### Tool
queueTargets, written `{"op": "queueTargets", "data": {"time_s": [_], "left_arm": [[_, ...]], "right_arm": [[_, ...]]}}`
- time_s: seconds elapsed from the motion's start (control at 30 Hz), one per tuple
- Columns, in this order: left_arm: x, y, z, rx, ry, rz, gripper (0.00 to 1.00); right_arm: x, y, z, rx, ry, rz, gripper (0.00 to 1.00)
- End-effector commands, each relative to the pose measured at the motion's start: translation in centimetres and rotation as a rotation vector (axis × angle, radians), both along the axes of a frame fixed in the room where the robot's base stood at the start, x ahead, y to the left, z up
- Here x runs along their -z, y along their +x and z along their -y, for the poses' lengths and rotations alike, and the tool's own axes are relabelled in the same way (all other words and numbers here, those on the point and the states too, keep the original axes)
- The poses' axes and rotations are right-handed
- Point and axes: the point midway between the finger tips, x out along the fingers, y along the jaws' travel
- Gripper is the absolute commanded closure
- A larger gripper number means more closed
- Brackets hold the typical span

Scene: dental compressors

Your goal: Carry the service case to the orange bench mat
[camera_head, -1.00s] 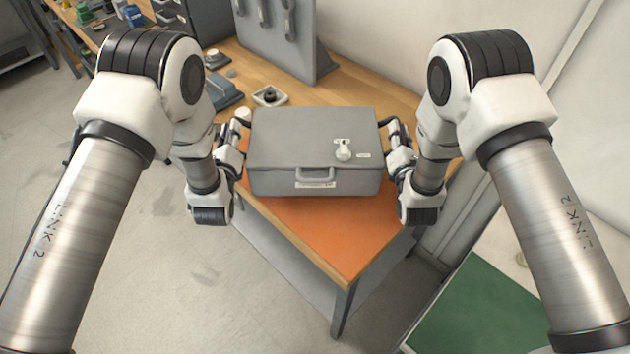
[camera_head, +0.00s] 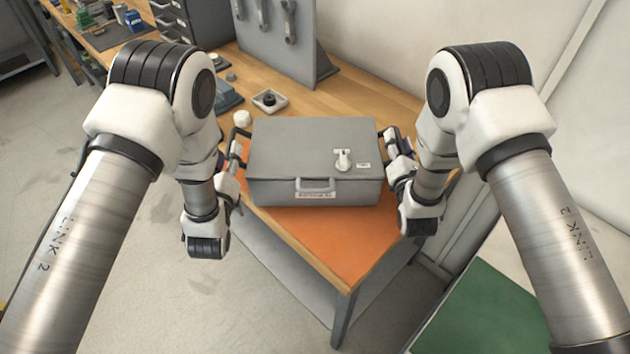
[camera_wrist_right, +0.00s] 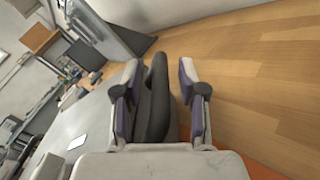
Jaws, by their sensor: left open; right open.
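My left gripper (camera_head: 238,148) is at the case's left side handle, small and partly hidden by the wrist. My right gripper (camera_head: 392,142) is at the right side handle. In the right wrist view the dark side handle (camera_wrist_right: 154,105) stands between the two open fingers of my right gripper (camera_wrist_right: 158,100), near the left finger.
The wooden bench (camera_head: 365,95) continues behind the case. A wall (camera_head: 400,40) runs close on the right. A green surface (camera_head: 485,310) is at lower right.

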Motion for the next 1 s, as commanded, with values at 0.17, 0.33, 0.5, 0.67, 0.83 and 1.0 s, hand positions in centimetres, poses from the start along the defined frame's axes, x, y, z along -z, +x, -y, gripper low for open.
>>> {"op": "queueTargets", "data": {"time_s": [0.17,0.33,0.5,0.67,0.83,1.0], "left_arm": [[0.1,-4.6,0.1,0.002,0.001,-0.006,0.59],[0.0,-7.0,0.1,0.001,0.0,-0.001,0.59],[0.0,-7.4,0.1,0.0,0.0,0.0,0.59],[0.0,-7.3,0.1,0.0,0.0,0.0,0.59],[0.0,-7.3,0.1,0.0,0.0,0.0,0.59],[0.0,-7.3,0.1,0.0,0.0,0.0,0.59]], "right_arm": [[0.0,0.0,0.0,0.0,0.0,0.0,0.59],[0.0,0.0,0.0,0.0,0.0,0.0,0.59],[0.1,-1.5,0.0,0.0,-0.001,-0.004,0.59],[0.1,-5.3,0.1,-0.001,-0.002,-0.005,0.59],[0.1,-9.6,0.1,-0.002,-0.001,-0.005,0.59],[0.0,-11.8,0.2,-0.001,0.0,-0.002,0.59]]}}
